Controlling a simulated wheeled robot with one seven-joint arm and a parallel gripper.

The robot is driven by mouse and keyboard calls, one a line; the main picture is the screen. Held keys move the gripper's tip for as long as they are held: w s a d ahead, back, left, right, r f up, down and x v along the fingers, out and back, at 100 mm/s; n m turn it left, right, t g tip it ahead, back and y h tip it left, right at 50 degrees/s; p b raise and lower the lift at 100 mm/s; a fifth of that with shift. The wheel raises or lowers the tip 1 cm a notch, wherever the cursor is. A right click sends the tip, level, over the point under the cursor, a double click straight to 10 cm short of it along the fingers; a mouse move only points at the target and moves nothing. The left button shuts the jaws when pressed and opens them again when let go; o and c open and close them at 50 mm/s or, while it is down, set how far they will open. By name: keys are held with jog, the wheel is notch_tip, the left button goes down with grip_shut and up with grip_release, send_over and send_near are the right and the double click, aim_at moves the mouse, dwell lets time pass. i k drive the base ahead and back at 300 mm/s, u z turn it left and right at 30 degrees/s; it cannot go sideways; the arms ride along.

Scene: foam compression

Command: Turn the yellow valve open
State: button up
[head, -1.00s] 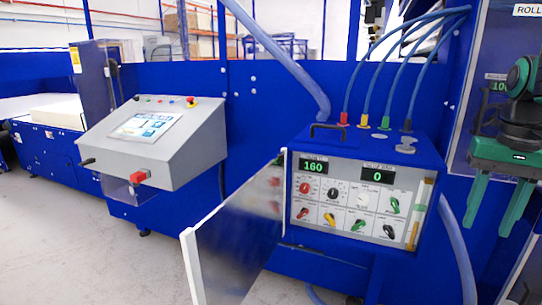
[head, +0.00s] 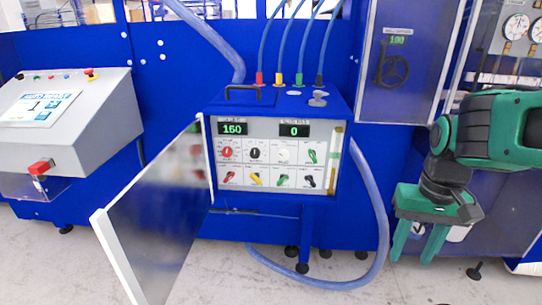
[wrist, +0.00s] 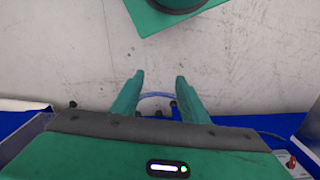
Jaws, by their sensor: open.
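The yellow valve (head: 257,180) is a small handle in the lower row of the control panel (head: 274,190), between a red handle (head: 230,177) and a green one (head: 283,180). It looks tilted, but its exact angle is too small to tell. My green gripper (head: 414,258) hangs fingers down at the right of the head view, well to the right of the panel and touching nothing. The wrist view shows its two fingers (wrist: 160,77) apart with nothing between them. The valve is not visible in the wrist view.
The panel's door (head: 155,215) stands swung open toward the left front. A thick blue hose (head: 372,215) loops down between the panel box and my gripper. A grey console (head: 68,130) stands at the left. Grey floor (head: 340,290) lies open in front.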

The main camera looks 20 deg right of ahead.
aim_at(255, 177)
jog(key=u, duration=1.5)
jog(key=k, duration=1.45)
jog(key=z, duration=0.55)
jog(key=i, duration=0.95)
